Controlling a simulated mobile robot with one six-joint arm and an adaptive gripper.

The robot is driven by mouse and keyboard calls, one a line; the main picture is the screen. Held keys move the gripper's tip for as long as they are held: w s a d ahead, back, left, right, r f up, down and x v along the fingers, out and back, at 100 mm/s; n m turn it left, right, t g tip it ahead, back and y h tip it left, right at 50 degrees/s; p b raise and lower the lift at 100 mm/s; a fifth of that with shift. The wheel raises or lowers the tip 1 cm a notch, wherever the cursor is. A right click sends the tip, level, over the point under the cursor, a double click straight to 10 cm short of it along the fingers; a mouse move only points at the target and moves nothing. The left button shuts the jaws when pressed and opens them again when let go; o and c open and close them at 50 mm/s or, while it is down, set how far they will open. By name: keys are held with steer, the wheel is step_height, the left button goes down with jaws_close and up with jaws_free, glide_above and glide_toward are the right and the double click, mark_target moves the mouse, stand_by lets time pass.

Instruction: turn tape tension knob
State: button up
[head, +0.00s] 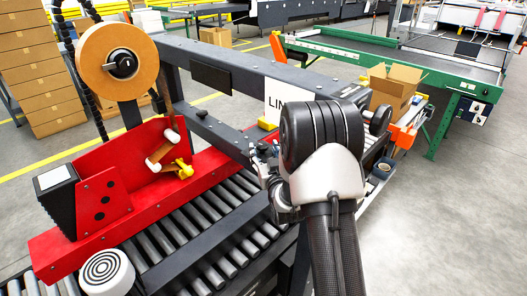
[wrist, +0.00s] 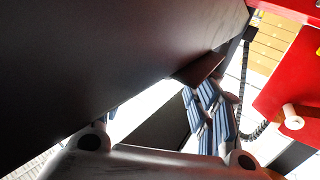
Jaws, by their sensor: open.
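The tape roll (head: 98,52) is a tan disc on an upright post at the upper left of the head view. A black knob (head: 121,64) with a light bar across its face sits at the roll's centre. My gripper (head: 262,152) is near the middle of the head view, right of and lower than the knob and well apart from it. My wrist partly hides it. It is open, and I see nothing held. The knob cannot be made out in the wrist view.
A red tape-head frame (head: 95,240) with white rollers stands below the roll. A dark beam (head: 225,75) crosses behind my arm. A conveyor of grey rollers (head: 185,235) runs below. A dark surface (wrist: 100,60) fills much of the wrist view, close by.

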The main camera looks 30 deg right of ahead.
steer(key=shift+x, duration=0.9)
steer(key=c, duration=1)
